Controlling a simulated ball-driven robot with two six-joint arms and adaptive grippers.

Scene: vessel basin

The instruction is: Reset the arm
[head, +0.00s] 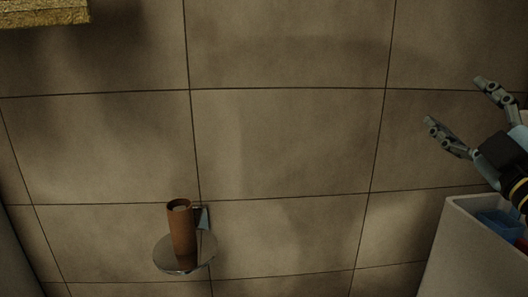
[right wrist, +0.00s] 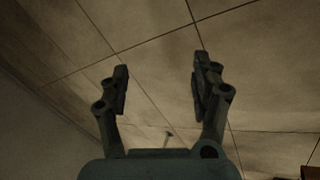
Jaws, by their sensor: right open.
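My right gripper (head: 456,104) is at the right edge of the head view, in front of the tiled wall. Its two fingers are spread apart with nothing between them. The right wrist view also shows this gripper (right wrist: 160,85) open and empty, with bare tiles beyond the fingertips. My left gripper is in neither view.
A brown cylindrical vessel (head: 181,232) stands on a round metallic holder (head: 203,254) on the wall at lower left centre. A white basin or box (head: 434,262) with blue and red items inside is below my right gripper. A yellowish block (head: 42,13) is at top left.

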